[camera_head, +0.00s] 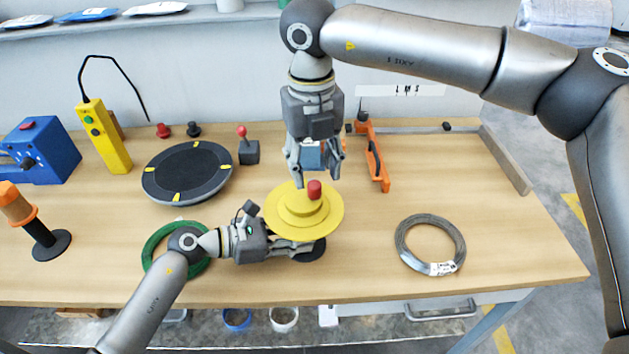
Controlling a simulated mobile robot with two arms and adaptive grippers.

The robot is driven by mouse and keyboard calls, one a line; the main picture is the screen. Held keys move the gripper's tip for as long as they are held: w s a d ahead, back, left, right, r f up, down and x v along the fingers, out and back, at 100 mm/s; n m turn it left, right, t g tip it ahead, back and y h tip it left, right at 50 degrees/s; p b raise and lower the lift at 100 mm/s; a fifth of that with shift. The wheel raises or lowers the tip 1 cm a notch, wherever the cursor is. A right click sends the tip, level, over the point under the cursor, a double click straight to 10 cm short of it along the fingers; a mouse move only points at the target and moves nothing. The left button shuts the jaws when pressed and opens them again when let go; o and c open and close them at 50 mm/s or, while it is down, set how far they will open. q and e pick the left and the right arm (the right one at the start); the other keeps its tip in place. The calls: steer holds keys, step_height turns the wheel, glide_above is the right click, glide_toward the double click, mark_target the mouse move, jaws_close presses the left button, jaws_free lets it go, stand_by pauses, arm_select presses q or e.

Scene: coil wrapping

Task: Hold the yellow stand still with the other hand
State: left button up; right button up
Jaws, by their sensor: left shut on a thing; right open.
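The yellow stand (290,217) is a stepped round piece on the wooden table, with a red knob (314,189) on top and a dark base showing below it. My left gripper (305,247) reaches in low from the left and is shut at the stand's lower part, under the yellow disc; the disc partly hides its fingertips. My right gripper (316,180) points down from above, open, with its fingers around or just behind the top of the stand near the red knob. Contact there cannot be told.
A green coil (152,247) lies partly under my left wrist. A grey wire coil (430,243) lies at right. A black turntable (187,171), a small joystick box (248,152) and an orange tool (374,157) stand behind. The table's right side is mostly clear.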

mark_target(315, 185)
steer(key=shift+f, duration=2.35)
jaws_close()
